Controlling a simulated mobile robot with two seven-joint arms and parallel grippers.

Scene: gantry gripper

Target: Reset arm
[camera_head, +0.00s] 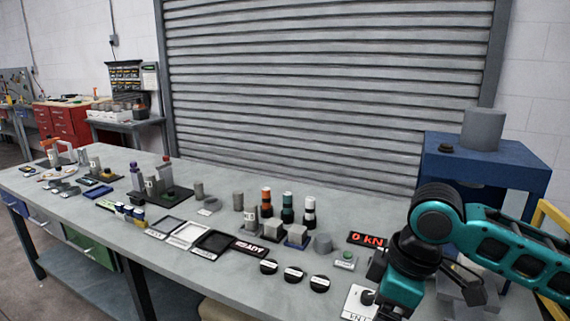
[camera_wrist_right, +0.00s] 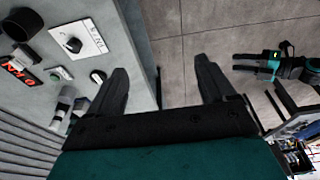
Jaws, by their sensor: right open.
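My right arm (camera_head: 480,228) is teal and black and reaches in from the right over the near right end of the grey workbench (camera_head: 150,235). In the right wrist view my right gripper (camera_wrist_right: 161,63) is open, its two dark fingers wide apart with nothing between them. One finger overlaps the bench edge and the other is over the floor. A small teal and black gripper, seemingly my left one (camera_wrist_right: 262,64), shows at the upper right of that view, clear of the bench.
A white plate with a black knob (camera_wrist_right: 75,42) lies close to my right gripper. A red "0 kN" display (camera_head: 367,239), black discs (camera_head: 293,274), trays (camera_head: 187,235) and several capped cylinders (camera_head: 287,207) cover the bench. A blue stand (camera_head: 500,160) is behind my right arm.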

